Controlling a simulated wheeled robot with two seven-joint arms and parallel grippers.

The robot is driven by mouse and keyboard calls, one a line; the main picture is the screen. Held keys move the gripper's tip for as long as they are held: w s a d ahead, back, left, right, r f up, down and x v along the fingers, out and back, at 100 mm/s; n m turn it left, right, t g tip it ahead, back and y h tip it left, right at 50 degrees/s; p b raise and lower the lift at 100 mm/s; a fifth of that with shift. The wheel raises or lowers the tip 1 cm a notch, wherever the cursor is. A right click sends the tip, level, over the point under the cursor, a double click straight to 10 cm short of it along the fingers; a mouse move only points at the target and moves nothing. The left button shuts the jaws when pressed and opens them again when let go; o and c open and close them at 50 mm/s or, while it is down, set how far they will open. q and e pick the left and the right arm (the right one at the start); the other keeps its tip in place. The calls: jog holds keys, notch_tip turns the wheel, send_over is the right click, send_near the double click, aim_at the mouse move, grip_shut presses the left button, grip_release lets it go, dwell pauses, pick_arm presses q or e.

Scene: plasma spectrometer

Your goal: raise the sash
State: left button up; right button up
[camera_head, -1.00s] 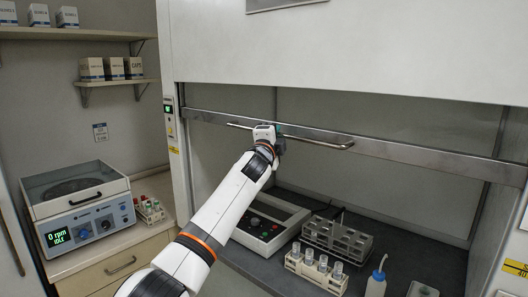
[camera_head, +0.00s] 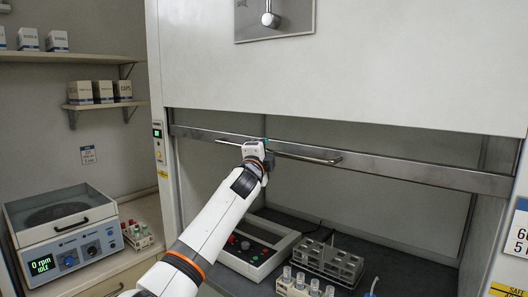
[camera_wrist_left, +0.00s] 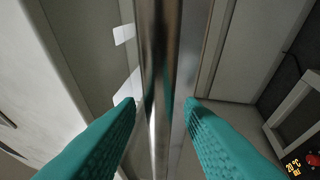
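The sash is the clear front pane of the fume hood, with a metal bottom rail (camera_head: 420,170) across the opening. A thin bar handle (camera_head: 318,156) runs along the rail. My left gripper (camera_head: 267,156) is at the middle of this handle. In the left wrist view the bar (camera_wrist_left: 157,70) runs between the two teal fingers of my left gripper (camera_wrist_left: 160,104). The fingers are apart, with a gap visible on each side of the bar. Contact with the bar is not clear. The opening below the rail is wide. My right gripper is not in view.
A centrifuge (camera_head: 62,232) and a small tube rack (camera_head: 137,236) stand on the left bench. Inside the hood are a hotplate-like device (camera_head: 255,245), a grey rack (camera_head: 330,262) and a white vial rack (camera_head: 290,285). A white panel (camera_head: 350,80) is above the sash.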

pick_arm(q)
jog(key=b+v, duration=0.6)
jog(key=v, duration=0.6)
dwell(0.3)
